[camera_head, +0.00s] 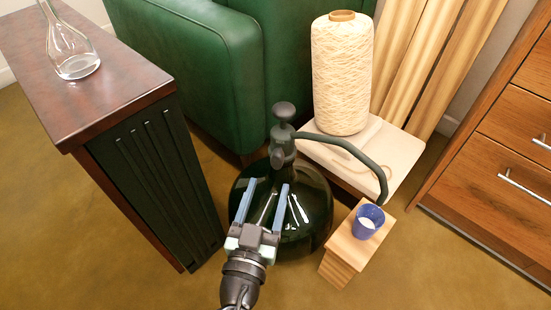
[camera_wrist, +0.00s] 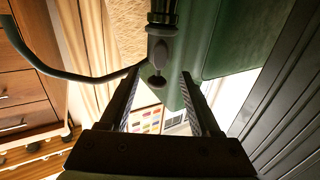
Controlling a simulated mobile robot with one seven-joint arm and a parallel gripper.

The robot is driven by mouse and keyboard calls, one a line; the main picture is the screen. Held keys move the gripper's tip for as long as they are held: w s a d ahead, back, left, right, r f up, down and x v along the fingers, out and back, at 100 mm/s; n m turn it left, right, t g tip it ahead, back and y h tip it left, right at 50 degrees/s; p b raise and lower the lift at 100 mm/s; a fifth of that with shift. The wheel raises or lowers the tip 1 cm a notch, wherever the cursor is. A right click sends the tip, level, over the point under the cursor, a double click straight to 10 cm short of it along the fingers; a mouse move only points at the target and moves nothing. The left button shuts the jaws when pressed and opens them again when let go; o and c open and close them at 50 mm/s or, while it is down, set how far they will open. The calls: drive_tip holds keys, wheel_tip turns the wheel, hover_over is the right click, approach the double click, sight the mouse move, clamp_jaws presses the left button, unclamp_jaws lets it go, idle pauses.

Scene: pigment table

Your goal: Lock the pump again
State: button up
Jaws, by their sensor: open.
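The pump (camera_head: 281,150) is a dark grey column with a round knob (camera_head: 284,111) on top, upright in the neck of a big dark glass vessel (camera_head: 318,205). A curved spout (camera_head: 365,158) runs from it to the right. The knob stands a little above the pump head; I cannot tell whether it is locked. My gripper (camera_head: 267,185) is open and empty, in front of the vessel and pump. In the wrist view the knob (camera_wrist: 157,81) appears between the fingertips (camera_wrist: 161,74), apparently beyond them, with no visible contact.
A blue cup (camera_head: 368,220) with white contents stands on a wooden block (camera_head: 346,246) near the spout's end. A dark cabinet (camera_head: 120,90) with a glass flask (camera_head: 70,50) is left. A yarn cone (camera_head: 342,75) on a pale stand (camera_head: 400,150) and a green armchair (camera_head: 190,70) are behind.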

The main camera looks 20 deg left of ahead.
sight(276, 162)
drive_tip(key=w, duration=0.2)
drive_tip(key=w+a, duration=0.1)
drive_tip(key=w, duration=0.4)
drive_tip(key=shift+w+a+p, duration=0.15)
drive_tip(key=shift+w+p, duration=0.05)
drive_tip(key=shift+p, duration=0.1)
drive_tip(key=shift+c, duration=0.3)
clamp_jaws()
